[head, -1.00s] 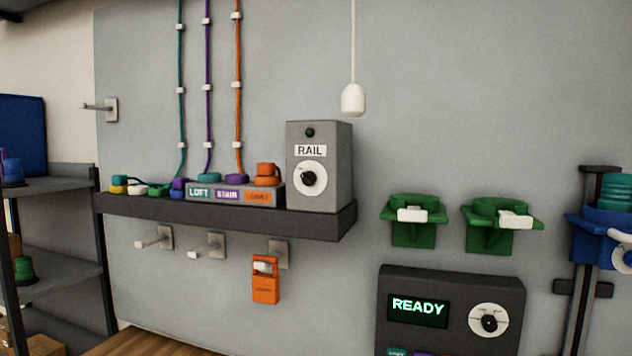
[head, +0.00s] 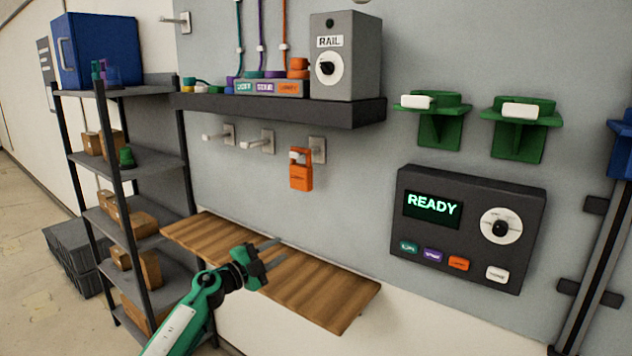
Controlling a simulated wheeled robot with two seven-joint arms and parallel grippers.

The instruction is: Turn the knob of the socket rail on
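The socket rail box (head: 362,62) is grey with a RAIL label and stands on the right end of the dark wall shelf. Its black knob (head: 326,69) sits on a white dial on the front face. The small round lamp (head: 329,23) above the label looks dark. My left gripper (head: 280,250) comes in from the lower left over the wooden ledge, well below and to the left of the knob. Its two fingers are apart with nothing visible between them. My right gripper is out of view.
The dark shelf (head: 270,110) also holds LOFT, STAIR and a third orange-labelled socket. Pegs and an orange tag (head: 301,172) hang below it. A READY console (head: 470,225) with its own knob is at right, under green brackets (head: 440,125). A shelving unit stands at left.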

